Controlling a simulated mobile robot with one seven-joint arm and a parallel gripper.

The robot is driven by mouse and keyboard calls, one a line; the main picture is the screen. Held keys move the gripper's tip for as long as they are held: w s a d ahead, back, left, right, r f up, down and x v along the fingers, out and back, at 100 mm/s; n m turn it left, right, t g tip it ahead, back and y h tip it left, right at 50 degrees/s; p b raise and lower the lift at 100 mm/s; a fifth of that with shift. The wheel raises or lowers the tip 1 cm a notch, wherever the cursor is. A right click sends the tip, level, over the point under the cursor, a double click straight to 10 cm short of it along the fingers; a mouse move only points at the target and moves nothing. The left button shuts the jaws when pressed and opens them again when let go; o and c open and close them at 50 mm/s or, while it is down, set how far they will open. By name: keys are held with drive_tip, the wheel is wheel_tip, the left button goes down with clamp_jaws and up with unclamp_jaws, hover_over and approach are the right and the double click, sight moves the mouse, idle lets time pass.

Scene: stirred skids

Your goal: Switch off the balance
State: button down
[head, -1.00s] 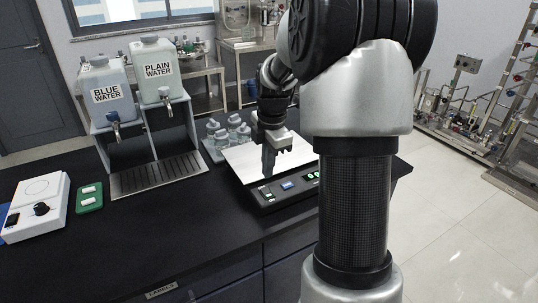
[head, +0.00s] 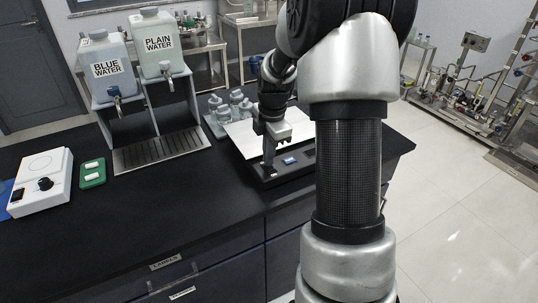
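The balance (head: 302,165) stands on the black bench, with a pale weighing plate (head: 243,133) and a dark front panel. A blue button (head: 289,160) shows on the panel, and its display area at the right looks dark, with no green digits visible. My gripper (head: 269,162) points down at the left end of the panel, its tip at or just above a small button there. Whether it touches is unclear. The fingers look like one dark piece, and I cannot tell whether they are open or shut. Nothing shows held.
Blue water (head: 112,75) and plain water (head: 158,45) containers stand on a rack over a drip tray (head: 160,150). Several small bottles (head: 222,108) stand behind the balance. A white device (head: 40,182) and a green tray (head: 93,172) lie left. The bench front is clear.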

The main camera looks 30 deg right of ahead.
drive_tip(key=shift+s+f, duration=0.2)
drive_tip(key=shift+f, duration=0.15)
drive_tip(key=shift+s, duration=0.8)
